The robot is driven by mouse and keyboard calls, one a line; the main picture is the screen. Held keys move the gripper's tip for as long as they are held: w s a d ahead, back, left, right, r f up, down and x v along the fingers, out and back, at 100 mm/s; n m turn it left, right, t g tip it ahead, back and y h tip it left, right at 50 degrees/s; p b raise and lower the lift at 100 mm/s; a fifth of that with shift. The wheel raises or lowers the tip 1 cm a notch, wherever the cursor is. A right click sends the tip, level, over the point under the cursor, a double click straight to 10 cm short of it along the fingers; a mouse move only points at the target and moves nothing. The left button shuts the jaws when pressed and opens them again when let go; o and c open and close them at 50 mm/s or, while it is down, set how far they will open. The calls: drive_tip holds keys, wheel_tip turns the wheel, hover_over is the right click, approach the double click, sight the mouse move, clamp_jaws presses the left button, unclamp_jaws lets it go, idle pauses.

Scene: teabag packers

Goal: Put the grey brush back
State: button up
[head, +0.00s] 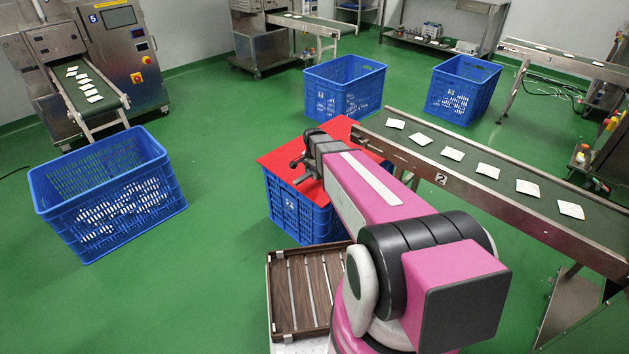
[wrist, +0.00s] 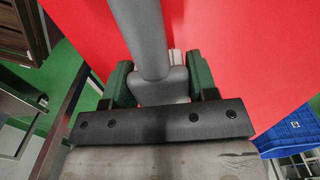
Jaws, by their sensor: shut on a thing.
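The grey brush (wrist: 140,35) shows close up in the wrist view, its thick handle running up from a wider grey block. A bit of white, perhaps bristles, shows beside it. My gripper (wrist: 160,82) is shut on the grey block between its two green fingers. In the head view my gripper (head: 305,166) is small and dark, over the left part of a red board (head: 342,128). The brush is hard to make out there. The red board lies on a blue crate (head: 290,208) and fills much of the wrist view. Whether the brush touches it, I cannot tell.
A brown slatted tray (head: 269,305) is in front of the crate. A conveyor (head: 480,190) carrying several white sachets runs along the right. Another blue crate (head: 100,215) with sachets stands at the left. More crates and machines stand behind. Green floor is clear between them.

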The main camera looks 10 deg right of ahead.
sight(315, 184)
drive_tip(key=shift+d+f, duration=0.15)
drive_tip(key=shift+f, duration=1.95)
drive_tip(key=o, duration=1)
drive_tip(key=shift+f, duration=0.15)
wheel_tip(315, 184, up, 12)
drive_tip(key=shift+s+r, duration=0.1)
drive_tip(key=shift+r, duration=0.05)
drive_tip(key=s+n, duration=0.3)
drive_tip(key=s, duration=0.3)
drive_tip(key=s+d+r+n, duration=0.1)
drive_tip(key=s+n, duration=0.3)
drive_tip(key=s, duration=0.2)
drive_tip(key=s+d+n, duration=0.1)
drive_tip(key=s+n, duration=0.2)
drive_tip(key=s, duration=0.4)
drive_tip(key=shift+d+r+n, duration=0.25)
drive_tip(key=shift+n, duration=0.15)
